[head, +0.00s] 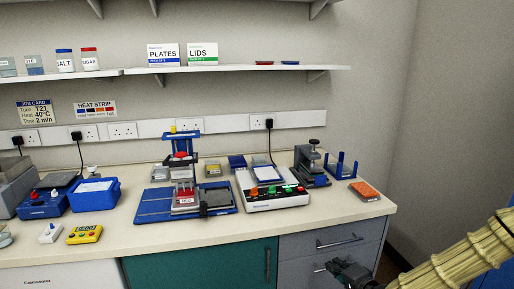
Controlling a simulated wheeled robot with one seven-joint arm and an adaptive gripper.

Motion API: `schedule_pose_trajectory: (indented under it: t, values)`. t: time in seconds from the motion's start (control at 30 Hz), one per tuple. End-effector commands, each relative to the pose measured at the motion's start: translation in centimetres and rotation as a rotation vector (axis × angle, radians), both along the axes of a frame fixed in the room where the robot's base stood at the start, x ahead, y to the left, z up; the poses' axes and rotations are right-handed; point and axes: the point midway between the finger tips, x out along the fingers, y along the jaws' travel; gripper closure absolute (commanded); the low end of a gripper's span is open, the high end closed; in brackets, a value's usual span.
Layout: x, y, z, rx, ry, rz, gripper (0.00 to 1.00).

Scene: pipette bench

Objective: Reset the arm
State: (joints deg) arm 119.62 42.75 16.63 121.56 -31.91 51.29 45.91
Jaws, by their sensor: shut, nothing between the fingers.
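My gripper (335,267) shows dark at the bottom right of the head view, in front of the grey drawers and below the bench top. It is shut and holds nothing. It is apart from everything on the bench. My arm, in a ridged yellow sleeve, comes in from the right edge. The bottom of the gripper is cut off by the frame.
The bench top (118,238) carries a blue stand (185,136), a white device with coloured knobs (280,197), a blue tub (95,195), a yellow box (84,234) and an orange block (365,190) near the right edge. A shelf (230,69) runs above.

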Motion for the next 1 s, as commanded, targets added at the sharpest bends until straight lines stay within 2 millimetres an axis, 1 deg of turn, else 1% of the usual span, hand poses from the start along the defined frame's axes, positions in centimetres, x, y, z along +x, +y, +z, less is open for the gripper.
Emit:
schedule_pose_trajectory:
  t: [0.03, 0.07, 0.1, 0.17, 0.2, 0.27, 0.3, 0.37, 0.4, 0.47, 0.5, 0.57, 0.6, 0.67, 0.7, 0.77, 0.8, 0.87, 0.9, 1.0]
  values:
    - [-1.5, 1.3, -2.1, -0.041, 0.045, 0.03, 1.0]
    - [-2.4, 1.9, -3.3, -0.067, 0.07, 0.047, 1.0]
    - [-3.8, 2.6, -4.9, -0.104, 0.106, 0.071, 1.0]
    - [-5.9, 3.7, -7.2, -0.16, 0.156, 0.109, 1.0]
    - [-7.4, 4.2, -8.7, -0.195, 0.189, 0.134, 1.0]
    - [-9.6, 5.0, -10.8, -0.25, 0.24, 0.174, 1.0]
    - [-11.2, 5.5, -12.1, -0.286, 0.272, 0.202, 1.0]
    - [-13.6, 6.0, -14.0, -0.341, 0.32, 0.244, 1.0]
    - [-15.3, 6.3, -15.2, -0.376, 0.352, 0.273, 1.0]
    - [-17.9, 6.7, -16.9, -0.429, 0.4, 0.319, 1.0]
    - [-19.6, 6.8, -17.9, -0.464, 0.431, 0.35, 1.0]
    - [-22.2, 6.9, -19.3, -0.517, 0.475, 0.399, 1.0]
    - [-24.0, 6.9, -20.2, -0.551, 0.506, 0.43, 1.0]
    - [-26.6, 6.9, -21.3, -0.602, 0.551, 0.481, 1.0]
    - [-28.4, 6.7, -22.0, -0.637, 0.58, 0.515, 1.0]
    - [-31.0, 6.5, -22.9, -0.687, 0.623, 0.567, 1.0]
    - [-32.8, 6.2, -23.4, -0.72, 0.651, 0.603, 1.0]
    - [-35.4, 5.8, -24.0, -0.768, 0.693, 0.657, 1.0]
    - [-37.0, 5.5, -24.3, -0.798, 0.719, 0.689, 1.0]
    - [-40.5, 4.6, -24.7, -0.864, 0.774, 0.768, 1.0]
